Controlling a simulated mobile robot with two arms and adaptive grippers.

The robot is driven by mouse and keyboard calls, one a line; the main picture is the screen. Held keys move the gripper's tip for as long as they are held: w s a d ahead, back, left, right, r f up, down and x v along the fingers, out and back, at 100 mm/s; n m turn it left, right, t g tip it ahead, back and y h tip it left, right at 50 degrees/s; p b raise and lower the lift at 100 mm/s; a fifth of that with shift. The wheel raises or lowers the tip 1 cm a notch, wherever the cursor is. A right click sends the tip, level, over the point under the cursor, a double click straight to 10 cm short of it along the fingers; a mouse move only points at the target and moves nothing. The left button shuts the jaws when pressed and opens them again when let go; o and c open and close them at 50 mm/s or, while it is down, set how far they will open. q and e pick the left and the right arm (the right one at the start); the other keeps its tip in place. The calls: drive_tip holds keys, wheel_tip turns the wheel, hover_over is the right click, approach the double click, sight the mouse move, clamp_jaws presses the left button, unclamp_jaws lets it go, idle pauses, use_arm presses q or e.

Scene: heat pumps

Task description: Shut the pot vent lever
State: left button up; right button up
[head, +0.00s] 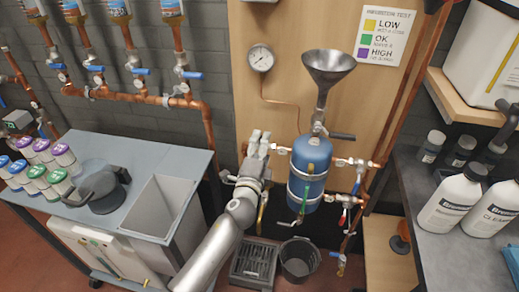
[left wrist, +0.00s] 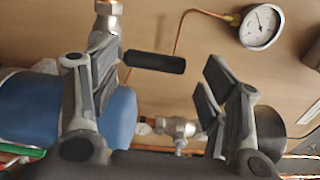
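The blue pot (head: 310,165) hangs on the wooden panel with a metal funnel (head: 328,68) above it. A black-handled lever (head: 342,136) sticks out to the right below the funnel. In the left wrist view a black-handled lever (left wrist: 155,62) on a metal fitting lies ahead, between the lines of my fingers, with the blue pot (left wrist: 118,115) at left. I cannot tell which lever is the vent's. My left gripper (head: 258,142) is just left of the pot; its fingers stand apart and empty in the wrist view (left wrist: 155,88). My right gripper is not shown.
A gauge (head: 261,58) with a thin copper tube hangs above my left gripper. Pipes and small valves (head: 345,198) flank the pot at right. A bucket (head: 299,258) stands below. A grey bench (head: 145,150) is at left, a counter with bottles (head: 450,205) at right.

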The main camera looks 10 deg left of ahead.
use_arm(q)
drive_tip(key=shift+f, duration=0.15)
drive_tip(key=s, duration=1.2)
drive_tip(key=shift+a, duration=0.2)
